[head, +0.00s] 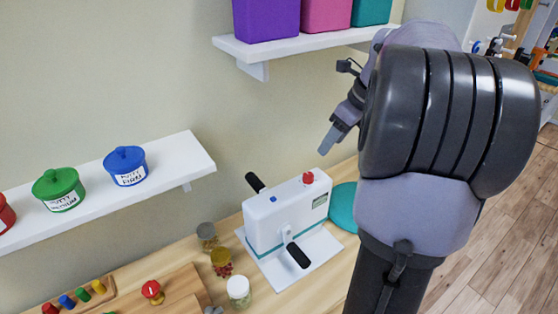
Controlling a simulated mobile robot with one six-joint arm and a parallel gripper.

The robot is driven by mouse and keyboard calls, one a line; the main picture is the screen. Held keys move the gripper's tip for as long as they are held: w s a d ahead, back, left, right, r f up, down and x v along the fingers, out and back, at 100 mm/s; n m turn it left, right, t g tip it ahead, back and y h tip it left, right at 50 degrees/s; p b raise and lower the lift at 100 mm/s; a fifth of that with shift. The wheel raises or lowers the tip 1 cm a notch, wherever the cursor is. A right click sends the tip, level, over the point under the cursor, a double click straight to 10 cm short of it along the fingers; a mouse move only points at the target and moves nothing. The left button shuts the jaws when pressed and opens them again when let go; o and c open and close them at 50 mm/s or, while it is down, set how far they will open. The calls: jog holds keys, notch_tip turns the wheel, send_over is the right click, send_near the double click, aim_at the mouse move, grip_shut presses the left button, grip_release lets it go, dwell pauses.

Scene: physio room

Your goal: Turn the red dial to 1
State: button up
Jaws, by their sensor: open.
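A red dial (308,178) sits on the top right of a white machine (275,222) that has black hand cranks on both sides. No numbers on the dial can be read from here. My gripper (327,147) is above and slightly right of the dial, pointing down and left, apart from it. It is open and empty, seen mostly from the side. A second red knob (151,289) with a gold base stands on a wooden board at the lower left.
A shelf (180,168) with putty tubs is at left; another (290,48) with coloured bins is above.

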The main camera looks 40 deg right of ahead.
aim_at(309, 174)
jog(key=b+x, duration=0.5)
jog(key=x, duration=0.9)
jog(key=shift+w+d+f, duration=0.1)
jog(key=shift+d+f, duration=0.05)
jog(key=shift+f, duration=0.2)
jog(key=shift+r, duration=0.1)
grip_shut()
